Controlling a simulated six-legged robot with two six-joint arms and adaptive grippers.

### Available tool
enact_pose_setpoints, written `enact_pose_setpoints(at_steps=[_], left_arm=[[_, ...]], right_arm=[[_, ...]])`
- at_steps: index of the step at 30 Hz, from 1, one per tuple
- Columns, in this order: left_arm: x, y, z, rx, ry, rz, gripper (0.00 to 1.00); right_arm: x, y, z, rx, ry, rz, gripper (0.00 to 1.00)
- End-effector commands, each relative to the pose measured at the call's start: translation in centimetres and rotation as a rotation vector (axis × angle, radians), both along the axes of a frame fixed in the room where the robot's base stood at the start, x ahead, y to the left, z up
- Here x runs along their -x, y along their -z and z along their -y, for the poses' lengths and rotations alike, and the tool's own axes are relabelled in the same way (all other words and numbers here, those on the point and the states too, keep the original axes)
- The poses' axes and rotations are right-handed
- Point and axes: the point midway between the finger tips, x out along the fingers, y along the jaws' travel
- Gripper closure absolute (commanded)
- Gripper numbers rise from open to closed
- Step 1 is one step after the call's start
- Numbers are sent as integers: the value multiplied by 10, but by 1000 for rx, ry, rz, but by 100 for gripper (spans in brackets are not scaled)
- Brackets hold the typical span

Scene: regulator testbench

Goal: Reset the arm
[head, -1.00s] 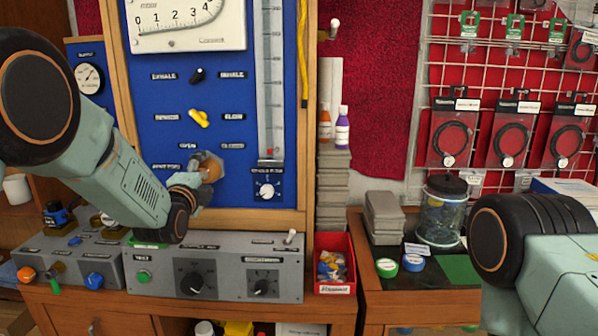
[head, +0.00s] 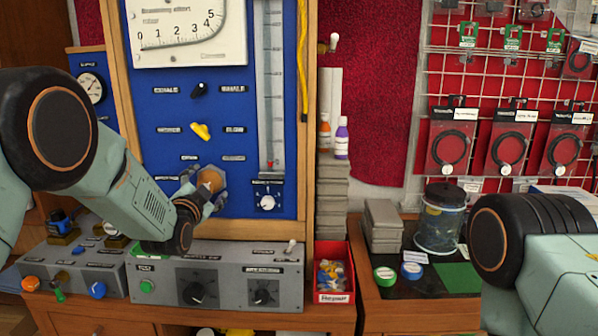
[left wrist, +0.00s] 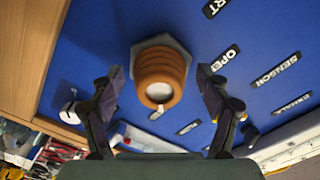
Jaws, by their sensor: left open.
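My left gripper (head: 212,190) is in front of the lower part of the blue panel (head: 140,100). It is open. In the left wrist view, its two fingers (left wrist: 160,88) stand apart on either side of an orange ribbed fitting (left wrist: 158,72) with a grey hexagonal base on the panel. The fingers do not appear to touch it. The fitting also shows in the head view (head: 210,178), partly hidden by the gripper. My right arm comes in at the right edge, but its gripper is out of view.
A grey console (head: 220,275) with knobs and a green button lies below the panel. A black knob (head: 200,90) and a yellow knob (head: 201,131) sit above the fitting. A red bin (head: 333,272) and a lidded jar (head: 441,220) stand to the right.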

Motion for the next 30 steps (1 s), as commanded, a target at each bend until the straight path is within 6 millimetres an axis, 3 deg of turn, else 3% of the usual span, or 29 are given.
enact_pose_setpoints(at_steps=[18, 30], left_arm=[[0, -1, 0, 490, 0, -17, 24], [0, 0, 0, 621, 0, -22, 24]], right_arm=[[0, -27, 0, 0, 0, 0, 64], [0, -32, 0, 0, 0, 0, 64]])
